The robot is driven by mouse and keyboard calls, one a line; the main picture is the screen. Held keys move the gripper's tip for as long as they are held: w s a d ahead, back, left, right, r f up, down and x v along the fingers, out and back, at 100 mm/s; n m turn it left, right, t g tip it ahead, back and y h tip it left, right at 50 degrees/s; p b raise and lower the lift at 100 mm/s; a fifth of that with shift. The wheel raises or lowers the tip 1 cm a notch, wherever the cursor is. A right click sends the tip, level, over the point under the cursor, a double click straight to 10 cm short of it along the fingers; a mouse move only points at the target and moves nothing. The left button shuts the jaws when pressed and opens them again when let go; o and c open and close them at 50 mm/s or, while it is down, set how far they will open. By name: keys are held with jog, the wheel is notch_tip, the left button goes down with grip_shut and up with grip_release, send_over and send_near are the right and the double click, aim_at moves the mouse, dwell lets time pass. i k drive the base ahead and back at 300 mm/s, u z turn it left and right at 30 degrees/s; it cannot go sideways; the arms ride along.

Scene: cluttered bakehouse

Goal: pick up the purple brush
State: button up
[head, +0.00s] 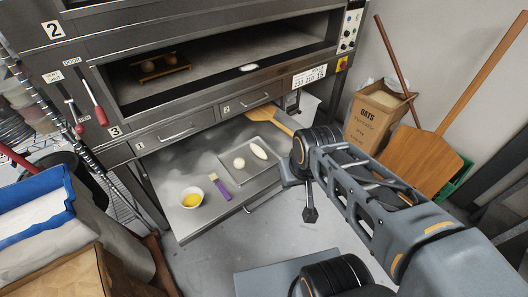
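The purple brush (220,188) lies on the metal pull-out shelf (172,168) below the oven. Its purple part points toward the front and its pale end toward the back. It lies between a white bowl of yellow liquid (190,204) and a shallow metal tray (232,176), apart from my arm. My gripper (310,214) seems to be the small dark end hanging below the bent arm, right of the shelf and well away from the brush. It is too small and dark to tell whether it is open or shut.
A white round piece (239,162) and an oval piece (258,151) lie on the tray. A wooden peel (275,121) sticks out behind it. A blue-edged bin (40,223) stands left, an oats box (376,118) and a large peel (424,160) right. Floor before the shelf is clear.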

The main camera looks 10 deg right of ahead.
aim_at(216, 180)
jog(key=z, duration=0.15)
jog(key=k, duration=0.35)
jog(key=u, duration=1.1)
jog(key=i, duration=1.1)
jog(key=u, duration=0.1)
